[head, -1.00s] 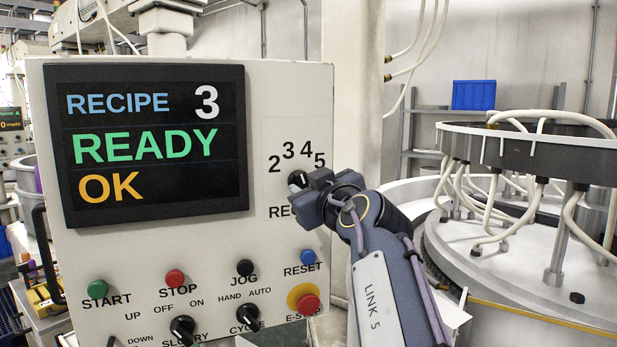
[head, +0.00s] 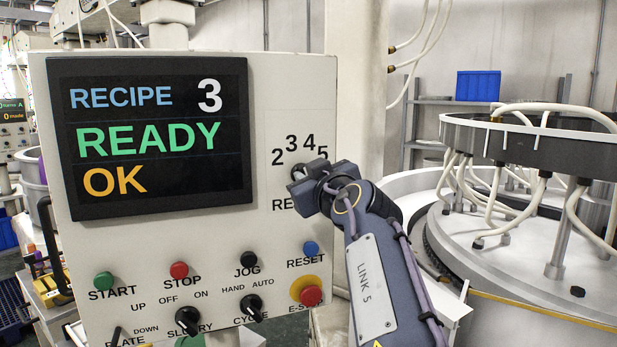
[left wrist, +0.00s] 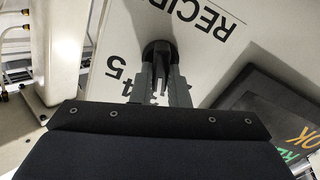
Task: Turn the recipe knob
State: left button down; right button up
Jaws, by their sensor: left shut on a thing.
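The recipe knob (head: 298,171) is a small black knob on the pale control panel (head: 262,100), below the printed numbers 2 to 5. My left gripper (head: 303,185) is at the knob and covers part of it and of the label below. In the left wrist view the knob (left wrist: 157,50) has a round dark base, and the fingers of my left gripper (left wrist: 160,88) are shut on its grip. The display (head: 150,138) reads RECIPE 3, READY, OK. My right gripper is in neither view.
Below the knob are a blue reset button (head: 311,247) and a red emergency stop (head: 311,295) on a yellow ring. Other buttons and black knobs line the panel's lower part. A round lapping machine (head: 530,250) with white hoses stands to the right.

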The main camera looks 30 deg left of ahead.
pick_arm(q)
jog(key=shift+w+d+m+b, duration=0.1)
jog(key=shift+m+b, duration=0.35)
jog(key=shift+m, duration=1.45)
jog(key=shift+w+m+b, duration=0.1)
jog(key=shift+m+b, duration=0.35)
jog(key=shift+m, duration=1.45)
jog(key=shift+f, duration=0.1)
jog(key=c, duration=1.4)
grip_release()
